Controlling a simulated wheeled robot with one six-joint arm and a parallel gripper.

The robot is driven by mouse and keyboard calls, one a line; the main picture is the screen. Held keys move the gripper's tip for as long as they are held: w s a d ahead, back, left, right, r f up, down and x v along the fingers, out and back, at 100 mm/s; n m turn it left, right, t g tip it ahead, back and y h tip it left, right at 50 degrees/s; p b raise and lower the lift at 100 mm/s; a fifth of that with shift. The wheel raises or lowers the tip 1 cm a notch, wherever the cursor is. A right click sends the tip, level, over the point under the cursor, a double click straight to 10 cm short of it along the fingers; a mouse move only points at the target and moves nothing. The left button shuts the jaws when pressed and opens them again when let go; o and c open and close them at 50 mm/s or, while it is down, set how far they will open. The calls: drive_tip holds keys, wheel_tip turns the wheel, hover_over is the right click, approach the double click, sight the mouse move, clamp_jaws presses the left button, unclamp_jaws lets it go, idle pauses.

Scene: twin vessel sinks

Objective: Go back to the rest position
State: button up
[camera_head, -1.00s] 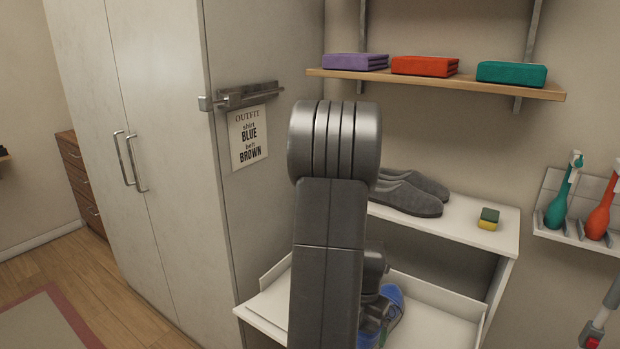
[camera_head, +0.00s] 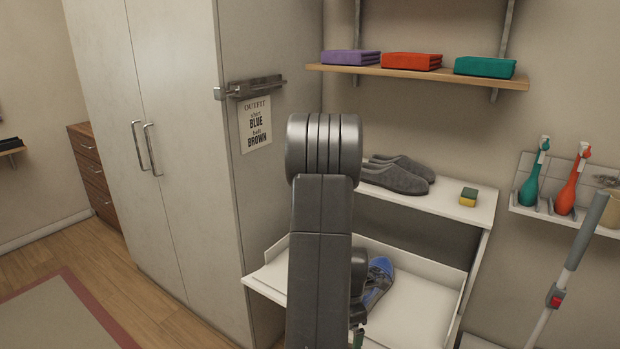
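My arm (camera_head: 322,225) stands upright in the middle of the view, in front of the white shoe bench. Its lower part and my gripper's fingers are hidden behind the arm links or below the picture edge. A blue and grey shoe (camera_head: 379,278) lies in the open lower tray (camera_head: 420,300), partly hidden by the arm. Whether my gripper touches anything cannot be seen.
Grey slippers (camera_head: 398,177) and a sponge (camera_head: 468,197) rest on the bench top. Folded cloths (camera_head: 411,62) lie on the wall shelf (camera_head: 420,80). A tall cabinet (camera_head: 175,130) stands left. Open floor (camera_head: 150,290) lies at lower left.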

drive_tip(key=shift+s+a+f+m, duration=0.15)
drive_tip(key=shift+a+f+m, duration=0.15)
drive_tip(key=shift+f+m, duration=0.35)
drive_tip(key=shift+r, duration=0.15)
drive_tip(key=shift+s, duration=0.1)
